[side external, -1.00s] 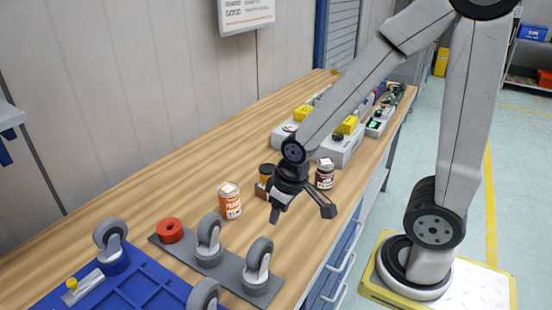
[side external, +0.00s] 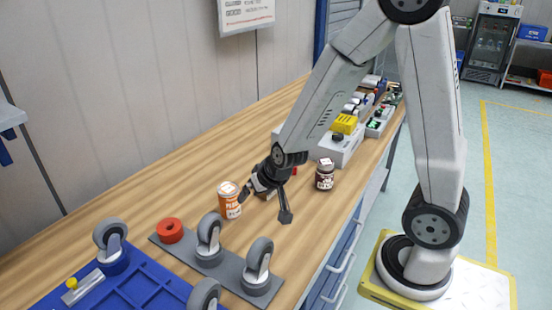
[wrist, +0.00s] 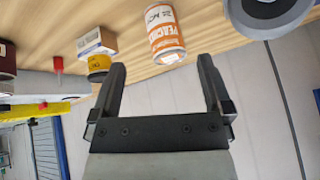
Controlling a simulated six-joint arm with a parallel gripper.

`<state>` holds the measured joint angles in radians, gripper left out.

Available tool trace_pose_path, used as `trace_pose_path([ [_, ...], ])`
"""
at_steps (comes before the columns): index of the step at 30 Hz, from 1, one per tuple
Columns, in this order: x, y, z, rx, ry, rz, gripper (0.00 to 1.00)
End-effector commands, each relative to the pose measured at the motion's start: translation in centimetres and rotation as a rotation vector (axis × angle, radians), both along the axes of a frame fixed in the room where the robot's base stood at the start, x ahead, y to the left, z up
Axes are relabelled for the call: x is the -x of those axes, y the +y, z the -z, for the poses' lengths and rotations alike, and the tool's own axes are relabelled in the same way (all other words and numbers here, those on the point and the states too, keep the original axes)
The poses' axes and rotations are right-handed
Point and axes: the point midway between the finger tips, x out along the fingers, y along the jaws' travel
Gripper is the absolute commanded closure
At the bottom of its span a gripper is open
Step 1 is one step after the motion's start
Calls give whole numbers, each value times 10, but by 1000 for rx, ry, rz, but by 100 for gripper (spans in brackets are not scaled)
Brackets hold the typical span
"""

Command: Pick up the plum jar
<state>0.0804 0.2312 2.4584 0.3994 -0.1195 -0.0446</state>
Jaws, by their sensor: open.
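A dark brown jar with a pale lid (side external: 325,175) stands upright on the bench, right of my gripper; its label is too small to read, but it looks like the plum jar. A dark jar (wrist: 7,58), cut by the left edge of the wrist view, seems to be the same one. My gripper (side external: 264,206) is open and empty above the bench, between the orange jar and the dark jar, apart from the dark jar. In the wrist view its spread fingers (wrist: 161,64) have nothing between them.
An orange-labelled jar (side external: 229,201), also in the wrist view (wrist: 165,35), stands close left of my gripper. A yellow-and-black container (wrist: 98,66) and small box (wrist: 97,42) are nearby. Casters on a grey plate (side external: 215,268) lie in front; a grey box (side external: 342,150) stands behind.

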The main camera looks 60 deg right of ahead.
Motion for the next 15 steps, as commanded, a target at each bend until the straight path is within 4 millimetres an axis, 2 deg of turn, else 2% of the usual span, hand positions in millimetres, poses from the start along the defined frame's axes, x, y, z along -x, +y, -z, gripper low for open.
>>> trace_pose_path([
  [3,-17,-28,8,23,-84,157,0],
  [7,-28,-62,15,77,-167,334,0],
  [11,-29,-99,22,156,-234,512,0],
  [15,-19,-137,29,268,-281,693,0],
])
